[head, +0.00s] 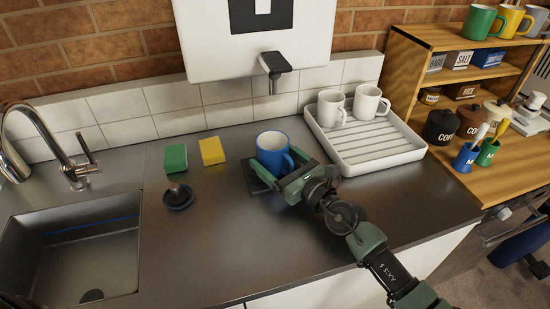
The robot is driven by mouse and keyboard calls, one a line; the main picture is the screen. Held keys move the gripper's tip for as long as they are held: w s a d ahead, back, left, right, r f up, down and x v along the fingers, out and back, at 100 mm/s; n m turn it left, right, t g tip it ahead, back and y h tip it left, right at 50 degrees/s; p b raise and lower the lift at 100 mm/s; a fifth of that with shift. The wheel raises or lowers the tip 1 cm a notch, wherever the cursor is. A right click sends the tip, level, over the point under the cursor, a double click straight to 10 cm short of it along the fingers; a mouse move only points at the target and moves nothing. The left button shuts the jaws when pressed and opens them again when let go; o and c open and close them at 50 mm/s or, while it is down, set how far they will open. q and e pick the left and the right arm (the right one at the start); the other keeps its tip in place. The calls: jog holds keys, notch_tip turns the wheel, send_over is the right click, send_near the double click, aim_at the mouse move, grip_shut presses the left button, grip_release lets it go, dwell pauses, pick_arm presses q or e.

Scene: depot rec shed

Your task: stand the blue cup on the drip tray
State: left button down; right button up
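The blue cup (272,146) is upright over the dark square drip tray (254,180), below the spout of the wall dispenser. Its base is partly hidden, so I cannot tell for sure that it rests on the tray. Its handle points to the front right, toward my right gripper. My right gripper (291,173) is at the cup's right front, by the handle, with its green fingers spread apart. Whether the fingers touch the cup is hard to see. My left gripper is not in view.
A white dispenser (230,50) with a dark spout (275,63) hangs above the cup. A white rack (400,155) with two white mugs stands right. A green sponge (176,158), yellow sponge (212,151) and dark plug (178,197) lie left, near the sink (80,255).

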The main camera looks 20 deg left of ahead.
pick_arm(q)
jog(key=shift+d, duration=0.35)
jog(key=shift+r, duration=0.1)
pick_arm(e)
jog(key=shift+r, duration=0.1)
jog(key=shift+d+r, duration=0.1)
jog(key=p+v, duration=0.1)
jog(key=v, duration=1.1)
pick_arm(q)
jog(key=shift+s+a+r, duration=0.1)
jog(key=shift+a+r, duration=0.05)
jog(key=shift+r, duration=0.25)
